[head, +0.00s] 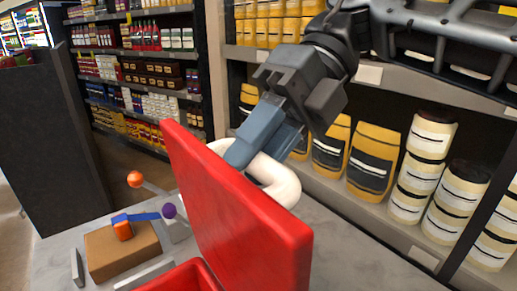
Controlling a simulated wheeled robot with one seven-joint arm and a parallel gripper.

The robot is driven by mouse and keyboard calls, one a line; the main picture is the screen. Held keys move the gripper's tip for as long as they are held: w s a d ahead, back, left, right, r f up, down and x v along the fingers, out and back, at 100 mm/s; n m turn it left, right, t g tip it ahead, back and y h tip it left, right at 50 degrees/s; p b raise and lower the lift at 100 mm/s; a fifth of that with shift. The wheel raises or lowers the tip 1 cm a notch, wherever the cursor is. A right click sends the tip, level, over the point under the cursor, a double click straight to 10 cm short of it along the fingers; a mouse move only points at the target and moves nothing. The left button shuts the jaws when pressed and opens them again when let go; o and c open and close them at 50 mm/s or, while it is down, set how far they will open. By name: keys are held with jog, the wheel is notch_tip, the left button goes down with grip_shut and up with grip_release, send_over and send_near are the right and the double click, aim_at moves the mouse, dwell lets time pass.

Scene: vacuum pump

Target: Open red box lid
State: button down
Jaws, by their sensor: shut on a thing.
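The red box (184,279) is at the bottom edge of the head view, mostly cut off, with its inside partly showing. Its red lid (238,215) stands steeply raised above the box. A thick white ring-shaped handle (281,186) sits on the lid's far side, partly hidden by the lid. My gripper (243,155) reaches down from the upper right behind the lid. Its blue-grey fingers are shut on the white handle; the fingertips are partly hidden.
A brown block (122,252) with an orange and blue piece on top stands left of the box on a grey counter (352,262). Orange (135,179) and purple (169,211) balls on a lever are close by. Stocked shelves (400,220) stand close behind the counter.

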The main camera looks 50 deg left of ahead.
jog(key=shift+s+d+f, duration=0.1)
jog(key=shift+f, duration=0.5)
jog(key=c, duration=0.9)
grip_release()
jog(key=shift+r, duration=0.1)
jog(key=shift+r, duration=0.2)
jog(key=b+v, duration=0.1)
jog(key=v, duration=0.7)
jog(key=shift+f, duration=0.1)
